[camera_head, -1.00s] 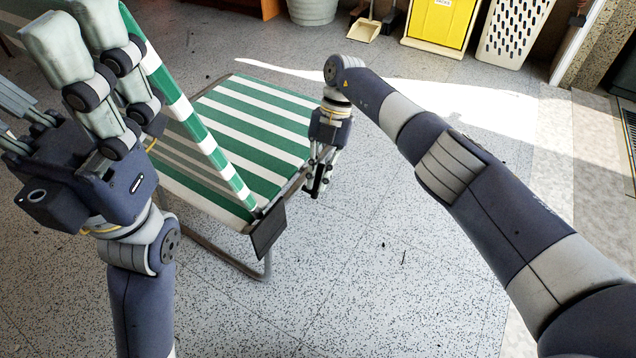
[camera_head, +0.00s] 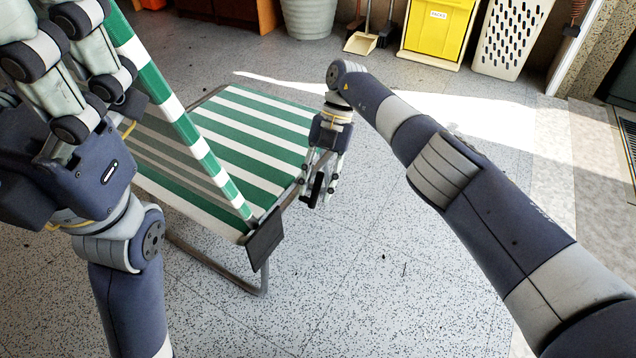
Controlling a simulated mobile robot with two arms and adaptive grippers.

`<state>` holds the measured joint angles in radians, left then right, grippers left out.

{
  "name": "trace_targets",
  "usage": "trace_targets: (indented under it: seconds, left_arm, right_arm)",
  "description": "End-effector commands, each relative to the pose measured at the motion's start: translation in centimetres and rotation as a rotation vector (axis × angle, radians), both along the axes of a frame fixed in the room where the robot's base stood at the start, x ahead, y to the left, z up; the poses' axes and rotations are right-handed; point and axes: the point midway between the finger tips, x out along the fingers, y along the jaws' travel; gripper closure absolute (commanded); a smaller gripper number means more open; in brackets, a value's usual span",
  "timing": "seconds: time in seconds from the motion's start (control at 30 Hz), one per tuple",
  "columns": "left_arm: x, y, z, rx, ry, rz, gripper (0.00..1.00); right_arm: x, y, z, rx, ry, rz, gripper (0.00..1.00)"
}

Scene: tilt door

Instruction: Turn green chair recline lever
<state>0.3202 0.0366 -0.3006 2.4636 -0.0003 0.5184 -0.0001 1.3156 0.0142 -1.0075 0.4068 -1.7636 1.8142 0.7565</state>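The chair has a green and white striped seat (camera_head: 250,125) and a raised striped backrest (camera_head: 165,95) seen nearly edge-on. A dark flat part (camera_head: 265,238) hangs at the seat's near corner; I cannot tell whether it is the recline lever. My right gripper (camera_head: 318,197) points down beside the seat's right edge. Its fingers are apart, with a dark shape between them that I cannot identify. I see no clear grip on the chair. My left gripper (camera_head: 62,45) is large at the upper left, in front of the backrest; its fingertips are partly cut off.
A bucket (camera_head: 308,15), a dustpan (camera_head: 361,42), a yellow bin (camera_head: 437,28) and a white perforated basket (camera_head: 512,38) stand along the back. The speckled floor (camera_head: 390,260) right of the chair is clear. The chair's metal leg frame (camera_head: 225,272) reaches the floor.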

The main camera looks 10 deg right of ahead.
Motion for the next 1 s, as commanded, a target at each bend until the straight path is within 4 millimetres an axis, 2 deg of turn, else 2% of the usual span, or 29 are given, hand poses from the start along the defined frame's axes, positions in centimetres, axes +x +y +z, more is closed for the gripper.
trace_targets:
  seconds: [0.17,0.27,0.53,0.7,0.83,1.0]
  left_arm:
    - [0.1,0.0,0.0,-0.001,0.004,0.000,0.07]
    - [0.1,0.0,0.0,-0.001,0.003,0.000,0.07]
    - [0.0,0.0,0.0,0.000,0.002,0.000,0.07]
    - [0.0,0.0,0.0,0.000,0.002,0.000,0.07]
    - [0.0,0.0,0.0,0.000,0.002,0.000,0.07]
    - [0.0,0.0,0.0,0.000,0.002,0.000,0.07]
  right_arm:
    - [0.0,0.0,0.3,0.000,0.000,0.001,0.66]
    - [0.1,0.0,1.3,0.002,-0.002,0.003,0.66]
    - [0.1,0.0,6.5,0.000,-0.003,0.000,0.66]
    - [0.1,0.0,8.9,-0.001,-0.002,-0.001,0.66]
    - [0.0,0.0,9.8,0.000,0.000,0.000,0.66]
    - [0.0,0.0,10.0,0.000,0.000,0.000,0.66]
